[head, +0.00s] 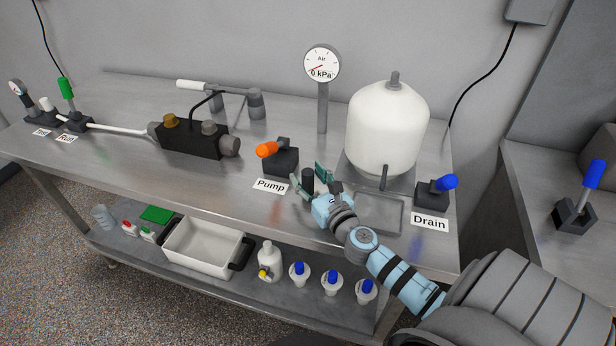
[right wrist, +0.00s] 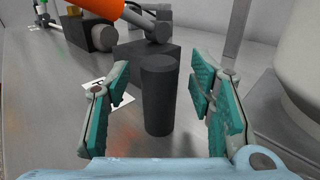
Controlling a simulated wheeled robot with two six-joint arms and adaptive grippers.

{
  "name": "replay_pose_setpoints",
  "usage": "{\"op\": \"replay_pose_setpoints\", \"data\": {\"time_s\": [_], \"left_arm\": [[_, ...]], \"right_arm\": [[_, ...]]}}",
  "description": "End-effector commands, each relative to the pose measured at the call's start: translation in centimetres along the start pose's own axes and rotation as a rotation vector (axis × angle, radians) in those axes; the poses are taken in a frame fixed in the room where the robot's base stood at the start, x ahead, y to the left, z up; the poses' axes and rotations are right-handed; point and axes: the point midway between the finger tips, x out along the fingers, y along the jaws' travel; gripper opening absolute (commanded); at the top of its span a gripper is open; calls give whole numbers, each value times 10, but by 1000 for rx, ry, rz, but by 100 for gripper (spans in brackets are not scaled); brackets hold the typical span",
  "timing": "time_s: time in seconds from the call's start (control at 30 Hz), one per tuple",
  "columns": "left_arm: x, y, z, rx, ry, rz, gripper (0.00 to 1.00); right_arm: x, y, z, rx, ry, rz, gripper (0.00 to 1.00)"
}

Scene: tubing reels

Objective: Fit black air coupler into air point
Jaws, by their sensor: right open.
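The black coupler appears to be the upright dark cylinder (head: 307,181) standing on the steel bench in front of the Pump valve. It also shows in the right wrist view (right wrist: 158,100), between my fingers. My right gripper (head: 309,177) is open around it, one teal-padded finger on each side. In the right wrist view, gaps show between both fingers and the cylinder. I cannot clearly pick out the air point; an Air gauge (head: 322,64) reading 0 kPa stands on a post behind. My left gripper is out of view.
The Pump valve block (head: 281,160) with an orange handle stands just behind the cylinder. A white tank (head: 388,125) and the blue-handled Drain valve (head: 435,192) stand to the right. A black manifold block (head: 192,139) lies left. A lower shelf holds a white bin (head: 204,247) and bottles.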

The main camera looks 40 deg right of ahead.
Motion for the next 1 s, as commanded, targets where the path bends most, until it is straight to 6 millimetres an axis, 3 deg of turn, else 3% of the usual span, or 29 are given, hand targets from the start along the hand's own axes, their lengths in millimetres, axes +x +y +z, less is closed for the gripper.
{"op": "replay_pose_setpoints", "data": {"time_s": [0.23, 0.53, 0.83, 1.0], "left_arm": [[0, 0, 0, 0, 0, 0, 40], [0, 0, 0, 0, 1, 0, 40], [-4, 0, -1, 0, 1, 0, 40], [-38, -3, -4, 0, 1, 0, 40]], "right_arm": [[6, 0, -1, 0, 1, 1, 49], [6, 0, -1, 0, 1, 1, 1], [6, 0, 4, 0, 0, 1, 0], [6, 0, 43, -1, -1, 1, 0]]}}
